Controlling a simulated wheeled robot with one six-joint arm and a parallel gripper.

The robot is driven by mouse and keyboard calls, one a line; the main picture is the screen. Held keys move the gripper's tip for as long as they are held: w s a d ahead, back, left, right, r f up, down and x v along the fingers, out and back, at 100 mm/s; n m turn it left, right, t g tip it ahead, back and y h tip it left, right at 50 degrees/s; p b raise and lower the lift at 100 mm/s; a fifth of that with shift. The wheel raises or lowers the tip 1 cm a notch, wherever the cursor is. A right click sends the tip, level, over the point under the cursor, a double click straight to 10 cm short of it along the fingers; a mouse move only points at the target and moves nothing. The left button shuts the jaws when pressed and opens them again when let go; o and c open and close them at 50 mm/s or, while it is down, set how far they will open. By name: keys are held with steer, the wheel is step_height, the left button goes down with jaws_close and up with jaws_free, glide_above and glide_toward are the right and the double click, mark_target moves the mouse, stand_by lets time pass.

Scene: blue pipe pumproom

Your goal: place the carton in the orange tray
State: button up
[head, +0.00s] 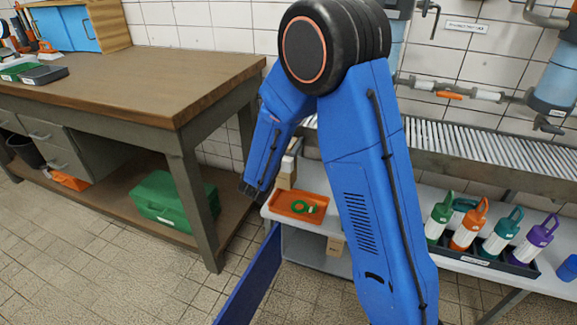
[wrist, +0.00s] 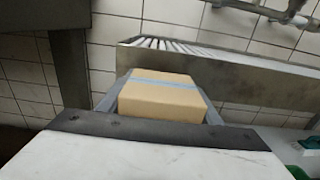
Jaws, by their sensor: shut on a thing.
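The carton (wrist: 160,98) is a tan box with a blue strip across its top, in the middle of the wrist view. My gripper (wrist: 158,90) is shut on it, with a grey finger along each side. In the head view, a tan block that looks like the carton (head: 286,179) shows just right of my forearm's end, partly hidden. The orange tray (head: 277,207) lies on the pale bench, just in front and to the right of that block. A green ring-shaped item (head: 300,208) lies in the tray. Most of my gripper is hidden in the head view.
A black rack (head: 517,266) of several coloured bottles stands to the right on the pale bench (head: 412,208). A metal roller rail (head: 480,150) runs behind. A wooden workbench (head: 130,85) stands left, with a green box (head: 172,200) beneath. Another tan block (head: 336,246) shows below the tray.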

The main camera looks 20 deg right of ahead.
mark_target(281, 175)
steer(key=shift+f, duration=5.2)
steer(key=o, duration=1.5)
steer(key=shift+o, duration=0.2)
steer(key=shift+r, duration=0.25)
steer(key=v, duration=1.2)
steer(key=shift+s, duration=0.1)
